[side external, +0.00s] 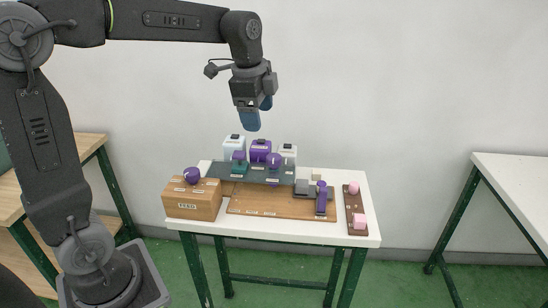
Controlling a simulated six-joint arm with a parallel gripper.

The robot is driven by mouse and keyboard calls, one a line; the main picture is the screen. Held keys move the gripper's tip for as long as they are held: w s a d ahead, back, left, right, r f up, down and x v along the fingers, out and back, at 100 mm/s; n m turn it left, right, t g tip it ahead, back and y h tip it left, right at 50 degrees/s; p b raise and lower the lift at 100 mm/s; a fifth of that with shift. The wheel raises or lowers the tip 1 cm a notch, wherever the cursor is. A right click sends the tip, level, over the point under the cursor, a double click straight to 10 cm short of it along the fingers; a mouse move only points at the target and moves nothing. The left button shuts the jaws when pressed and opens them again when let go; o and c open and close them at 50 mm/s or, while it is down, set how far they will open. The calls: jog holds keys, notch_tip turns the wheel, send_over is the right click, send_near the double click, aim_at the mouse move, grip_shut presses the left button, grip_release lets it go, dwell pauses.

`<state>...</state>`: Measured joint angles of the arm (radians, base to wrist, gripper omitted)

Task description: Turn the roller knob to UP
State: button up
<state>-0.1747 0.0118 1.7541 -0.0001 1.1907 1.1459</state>
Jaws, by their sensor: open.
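A round purple knob (191,174) sits on top of a wooden box (193,205) at the left end of the white table. The box has a white label on its front and small labels on top, too small to read surely. I cannot read an UP mark or tell which way the knob points. My gripper (258,112) has blue fingers, points down and is open and empty. It hangs in the air above the back of the table, up and to the right of the knob, touching nothing.
White and purple containers (261,151) stand behind a dark shelf (225,175) bearing purple-topped items. In front lies a brown board (270,206) with a purple-and-grey piece (321,200). A dark strip (354,205) at right carries pink pieces (359,221). Other tables stand at both sides.

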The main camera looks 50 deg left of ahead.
aim_at(274, 157)
jog(key=w+a+f+m+g, duration=0.2)
jog(key=w+a+f+m, duration=0.45)
jog(key=w, duration=0.35)
jog(key=f, duration=1.2)
jog(key=shift+s+a+f, duration=0.1)
jog(key=shift+a+f, duration=0.1)
jog(key=shift+f, duration=0.15)
jog(key=c, duration=0.9)
